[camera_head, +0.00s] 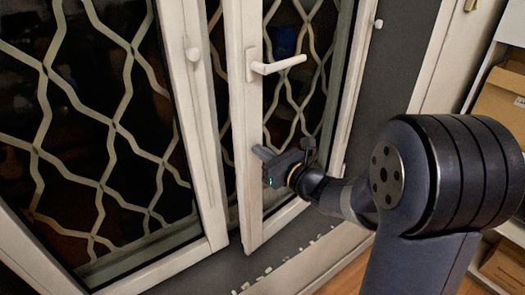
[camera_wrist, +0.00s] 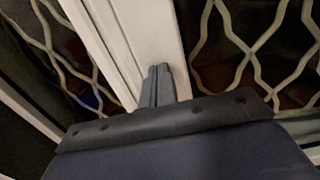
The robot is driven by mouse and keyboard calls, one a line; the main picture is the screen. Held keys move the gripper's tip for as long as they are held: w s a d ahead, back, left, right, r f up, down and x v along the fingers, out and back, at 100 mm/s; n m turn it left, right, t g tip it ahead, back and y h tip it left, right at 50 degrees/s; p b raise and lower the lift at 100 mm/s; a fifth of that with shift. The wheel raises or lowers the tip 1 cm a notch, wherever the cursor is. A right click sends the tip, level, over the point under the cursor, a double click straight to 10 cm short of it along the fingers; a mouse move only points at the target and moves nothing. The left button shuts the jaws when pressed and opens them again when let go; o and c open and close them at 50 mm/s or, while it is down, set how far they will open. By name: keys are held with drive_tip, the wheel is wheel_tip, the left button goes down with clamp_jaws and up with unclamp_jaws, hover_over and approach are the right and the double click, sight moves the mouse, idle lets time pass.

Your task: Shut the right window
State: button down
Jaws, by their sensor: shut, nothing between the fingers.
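The right window's white sash (camera_head: 243,130) stands ajar in the head view, with a dark gap between its left edge and the neighbouring window. Its white lever handle (camera_head: 278,65) points right, roughly level. My gripper (camera_head: 259,153) is below the handle, at the inner side of the sash's upright. The fingers are shut and empty. In the wrist view the closed fingers (camera_wrist: 157,86) overlap the white upright (camera_wrist: 130,40); whether they touch it cannot be told. Behind the gripper, part of the sash's glass and lattice is hidden.
The left window (camera_head: 203,150) has a white frame and a lattice behind the glass. The dark sill (camera_head: 270,258) runs below, with small pale bits along it. A shelf with a cardboard box (camera_head: 502,100) stands at the right.

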drive_tip(key=shift+a, duration=0.1)
drive_tip(key=b+x, duration=0.1)
drive_tip(key=x, duration=0.1)
drive_tip(key=b+x, duration=0.1)
drive_tip(key=x, duration=0.2)
drive_tip(key=b+x, duration=0.1)
drive_tip(key=x, duration=0.2)
drive_tip(key=shift+w+r, duration=0.1)
drive_tip(key=shift+r, duration=0.3)
